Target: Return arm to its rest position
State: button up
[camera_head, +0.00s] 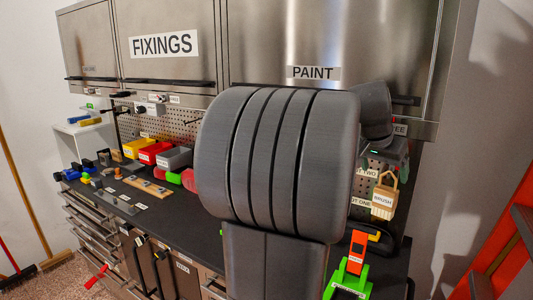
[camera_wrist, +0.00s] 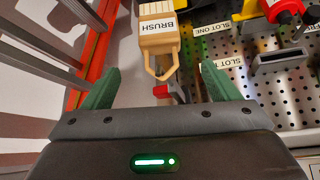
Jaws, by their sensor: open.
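My arm fills the middle of the head view, raised in front of the toolchest, its large grey joint hiding part of the worktop and pegboard. My gripper shows in the wrist view (camera_wrist: 160,90), with its two green fingers spread wide and nothing between them.
The dark worktop (camera_head: 125,206) carries yellow, red (camera_head: 155,152) and grey bins and small parts. Steel cabinets labelled FIXINGS and PAINT (camera_head: 313,73) hang above. A green and orange stand (camera_head: 350,265) is at front right. An orange-red panel (camera_wrist: 98,52) stands left in the wrist view.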

aim_at(387, 189)
jog(key=p+x, duration=0.1)
jog(key=x, duration=0.7)
jog(key=shift+r, duration=0.1)
jog(key=shift+s+r+p, duration=0.1)
jog(key=shift+r+p, duration=0.1)
jog(key=shift+p, duration=0.1)
jog(key=shift+s+a+r, duration=0.1)
jog(key=shift+s+a, duration=0.05)
jog(key=shift+s, duration=0.1)
jog(key=shift+w, duration=0.1)
